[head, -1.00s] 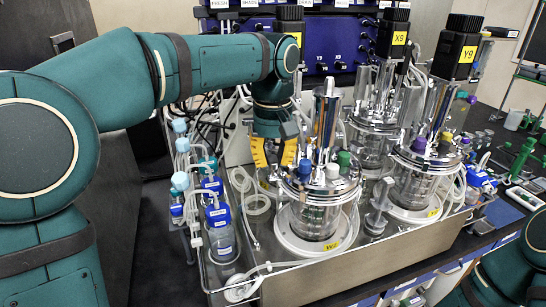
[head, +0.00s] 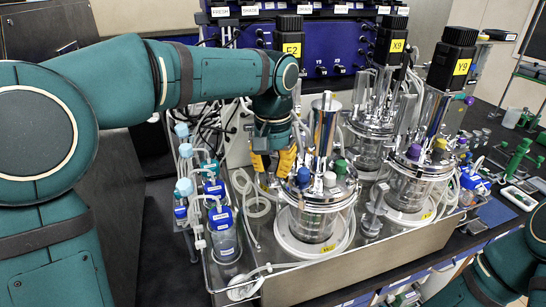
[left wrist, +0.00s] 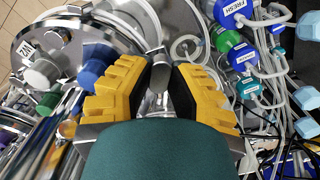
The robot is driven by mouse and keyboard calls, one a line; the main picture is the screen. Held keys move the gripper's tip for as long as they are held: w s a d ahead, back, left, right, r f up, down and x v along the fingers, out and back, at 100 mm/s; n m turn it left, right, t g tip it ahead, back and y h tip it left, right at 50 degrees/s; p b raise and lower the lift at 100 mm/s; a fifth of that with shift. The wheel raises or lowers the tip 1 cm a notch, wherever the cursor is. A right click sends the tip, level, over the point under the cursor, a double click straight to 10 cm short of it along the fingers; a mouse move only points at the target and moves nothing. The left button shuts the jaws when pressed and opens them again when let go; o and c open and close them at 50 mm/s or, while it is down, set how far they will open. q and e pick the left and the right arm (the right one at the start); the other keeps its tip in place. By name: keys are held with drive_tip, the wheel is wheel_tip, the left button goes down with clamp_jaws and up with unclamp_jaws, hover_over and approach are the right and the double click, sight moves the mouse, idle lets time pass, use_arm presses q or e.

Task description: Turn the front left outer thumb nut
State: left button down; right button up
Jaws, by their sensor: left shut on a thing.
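The front left glass bioreactor (head: 316,215) stands at the front of the metal tray, with a steel head plate bearing blue, white and green caps. My left gripper (head: 272,163) reaches down at the left rim of that head plate, its yellow fingers pointing down. In the left wrist view the yellow fingers (left wrist: 158,72) are close together around a small metal thumb nut (left wrist: 157,78) beside the plate's edge. The nut is mostly hidden by the fingers, and the head view does not show it clearly. My right arm shows at the lower right; its gripper is out of view.
Blue-capped bottles (head: 222,236) and tubing stand close to the left of my gripper. More bioreactors (head: 412,180) with black motors stand to the right and behind. The tray (head: 365,265) has a raised metal front wall. A blue control unit (head: 325,50) is behind.

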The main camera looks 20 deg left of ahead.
sight(273, 168)
use_arm(q)
drive_tip(key=m+p, duration=0.3)
drive_tip(key=m, duration=0.3)
drive_tip(key=m+p, duration=0.2)
drive_tip(key=m, duration=0.3)
drive_tip(key=shift+s+f+m+p, duration=0.1)
drive_tip(key=shift+m+p, duration=0.2)
drive_tip(key=shift+p, duration=0.05)
idle(0.4)
drive_tip(key=c, duration=0.9)
unclamp_jaws()
drive_tip(key=shift+o, duration=0.2)
wheel_tip(273, 168, up, 12)
